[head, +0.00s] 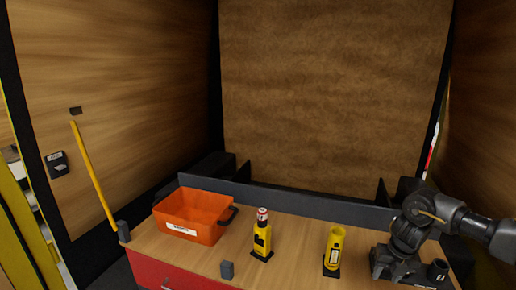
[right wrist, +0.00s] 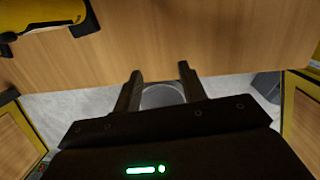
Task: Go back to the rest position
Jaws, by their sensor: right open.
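My right gripper (head: 400,272) is at the right end of the wooden bench (head: 295,262), low near its front edge. In the right wrist view its two dark fingers (right wrist: 159,90) stand apart with nothing held between them. To its left stands a yellow sleeve-like cylinder (head: 334,248) on a black base. A yellow bottle with a red and white top (head: 262,235) stands upright in a black base further left. My left gripper is not in view.
An orange bin (head: 187,226) with a white label sits at the bench's left. A yellow pole (head: 93,175) leans at far left. A dark ledge (head: 300,200) runs along the back.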

